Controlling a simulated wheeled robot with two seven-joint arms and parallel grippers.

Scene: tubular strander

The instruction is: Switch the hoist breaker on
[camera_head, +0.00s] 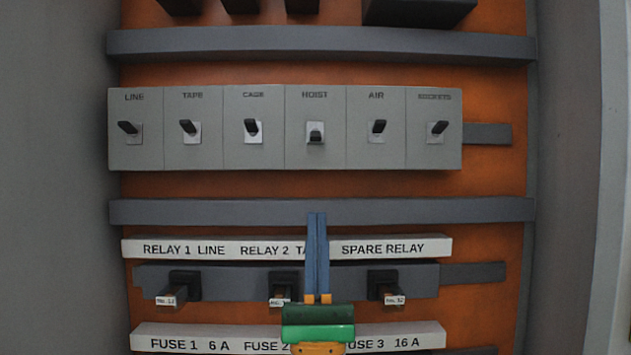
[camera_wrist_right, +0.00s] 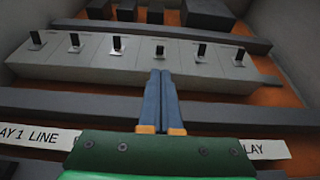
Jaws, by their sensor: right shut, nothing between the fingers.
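The hoist breaker (camera_head: 315,135) is fourth from the left in a row of grey breakers, under the label HOIST. Its short black lever sits low and points down, while the levers beside it tilt up. In the right wrist view the hoist breaker's lever (camera_wrist_right: 160,49) shows just beyond the fingertips. My right gripper (camera_head: 317,214) has long blue fingers pressed together with nothing between them. Its tips are below the hoist breaker in the head view, in front of the grey rail, apart from the lever. My left gripper is not in view.
Neighbouring levers, CAGE (camera_head: 252,127) and AIR (camera_head: 378,127), stand close on either side. A grey rail (camera_head: 200,211) runs below the breakers and another (camera_head: 200,42) above. Relays (camera_head: 184,284) and label strips (camera_head: 395,249) lie lower, partly behind my gripper.

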